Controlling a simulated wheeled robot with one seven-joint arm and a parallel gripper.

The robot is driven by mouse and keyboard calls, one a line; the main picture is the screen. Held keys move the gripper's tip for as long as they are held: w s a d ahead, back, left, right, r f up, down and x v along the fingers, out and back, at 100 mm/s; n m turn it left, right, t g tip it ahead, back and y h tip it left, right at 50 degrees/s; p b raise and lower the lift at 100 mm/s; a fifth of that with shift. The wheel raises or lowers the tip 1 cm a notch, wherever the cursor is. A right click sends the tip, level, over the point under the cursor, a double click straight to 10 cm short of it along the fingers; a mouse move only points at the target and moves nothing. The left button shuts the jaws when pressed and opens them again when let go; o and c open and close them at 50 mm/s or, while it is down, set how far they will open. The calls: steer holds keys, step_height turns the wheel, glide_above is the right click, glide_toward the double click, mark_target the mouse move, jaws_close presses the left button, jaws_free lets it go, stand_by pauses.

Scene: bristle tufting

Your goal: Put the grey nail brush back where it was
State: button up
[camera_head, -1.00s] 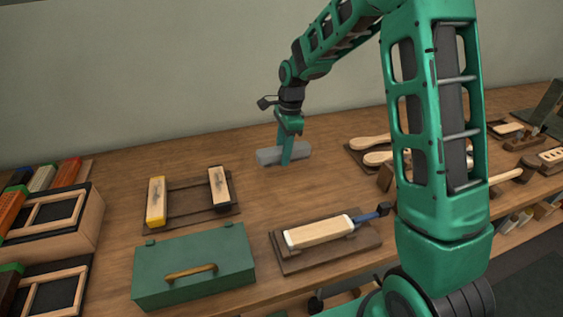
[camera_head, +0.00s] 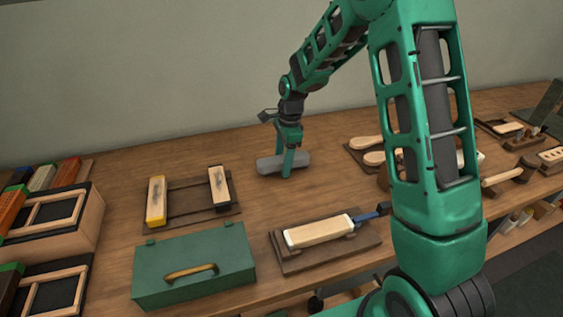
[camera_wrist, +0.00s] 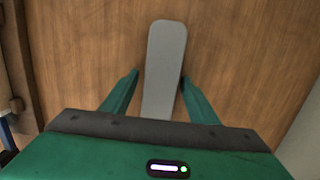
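The grey nail brush (camera_head: 268,166) is a plain grey block with rounded ends. It appears to lie on the bare wooden bench top, towards the back and middle. In the wrist view the brush (camera_wrist: 164,62) runs lengthways between my fingers. My gripper (camera_head: 284,163) is over the brush, pointing down, with one finger on each side of it. In the wrist view my gripper (camera_wrist: 160,77) is open, with a gap at the left finger and the right finger close to the brush's edge. The underside of the brush is hidden.
A dark rack (camera_head: 190,207) with two wooden blocks is at left. A green toolbox (camera_head: 220,255) stands in front. A board (camera_head: 365,245) holding a pale wooden block is front right. Wooden brushes (camera_head: 366,143) lie to the right. Bench around the grey brush is clear.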

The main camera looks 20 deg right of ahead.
steer(key=shift+r, duration=0.1)
steer(key=r, duration=0.3)
steer(key=d+r, duration=0.1)
steer(key=r, duration=0.6)
steer(key=shift+d+r, duration=0.15)
steer(key=shift+r, duration=0.15)
steer(key=shift+d+r, duration=0.1)
steer(key=shift+r, duration=0.6)
steer(key=s+d+r+n, duration=0.3)
steer(key=s+d+r, duration=0.1)
steer(key=s+d, duration=0.5)
steer(key=s+d+n, duration=0.2)
steer(key=s+n, duration=0.1)
steer(key=s, duration=0.6)
steer(key=s+d+n, duration=0.2)
steer(key=s, duration=0.8)
steer(key=s+d+f+n+h, duration=0.1)
steer(key=s+d+n, duration=0.2)
steer(key=s, duration=0.7)
steer(key=shift+s+n, duration=0.2)
steer(key=shift+n, duration=0.1)
steer(key=shift+w, duration=0.15)
